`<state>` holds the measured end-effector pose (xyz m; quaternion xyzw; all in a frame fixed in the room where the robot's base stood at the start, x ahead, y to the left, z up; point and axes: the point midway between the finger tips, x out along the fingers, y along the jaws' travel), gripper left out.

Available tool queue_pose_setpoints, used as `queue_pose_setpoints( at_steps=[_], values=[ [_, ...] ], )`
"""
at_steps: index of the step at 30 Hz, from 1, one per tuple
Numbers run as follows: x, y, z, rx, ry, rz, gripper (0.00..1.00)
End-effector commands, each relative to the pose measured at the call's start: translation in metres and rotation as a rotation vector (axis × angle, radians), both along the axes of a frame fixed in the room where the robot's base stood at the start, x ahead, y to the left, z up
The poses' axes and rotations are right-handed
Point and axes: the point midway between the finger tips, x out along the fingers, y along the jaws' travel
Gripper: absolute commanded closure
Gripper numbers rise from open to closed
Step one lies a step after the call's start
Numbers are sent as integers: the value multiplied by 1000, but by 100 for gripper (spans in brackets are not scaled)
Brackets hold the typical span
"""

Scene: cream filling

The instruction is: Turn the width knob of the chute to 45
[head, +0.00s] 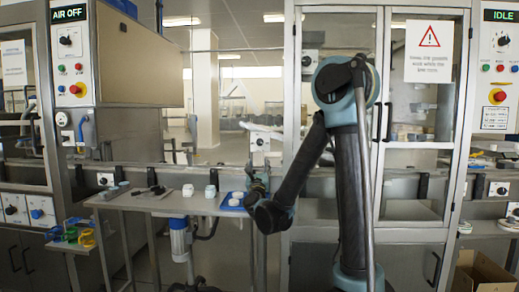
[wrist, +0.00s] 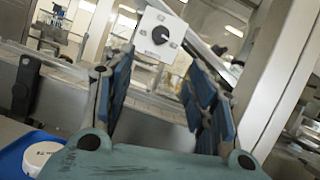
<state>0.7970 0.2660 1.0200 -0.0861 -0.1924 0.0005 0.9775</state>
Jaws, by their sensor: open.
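A white plate with a black round knob (wrist: 160,35) shows in the wrist view, ahead of my gripper (wrist: 160,100) and between its blue-padded fingers. The fingers are open with nothing between them, and the knob is beyond them, apart. In the head view my gripper (head: 258,178) is raised near the right end of the narrow table. A small white knob plate (head: 261,139) shows just above it, probably the same one. I cannot read any scale or label on the plate, so the knob's setting cannot be told.
The narrow table (head: 150,203) holds several small white pieces and a blue tray (head: 226,203) with a white round jar (wrist: 42,152). Other knob boxes are at the upper middle (head: 308,61) and left (head: 106,180). A metal post (head: 290,100) stands right of my gripper.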

Motion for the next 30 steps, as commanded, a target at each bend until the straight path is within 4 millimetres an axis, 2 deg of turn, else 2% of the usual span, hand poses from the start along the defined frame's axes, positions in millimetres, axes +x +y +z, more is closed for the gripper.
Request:
queue_pose_setpoints(
  at_steps=[5, 24, 30],
  values=[
    [16, 0, 6, 3, -1, -3, 49],
    [120, 3, 49, 0, -1, -3, 49],
    [145, 4, 59, 1, 0, -2, 49]
  ],
)
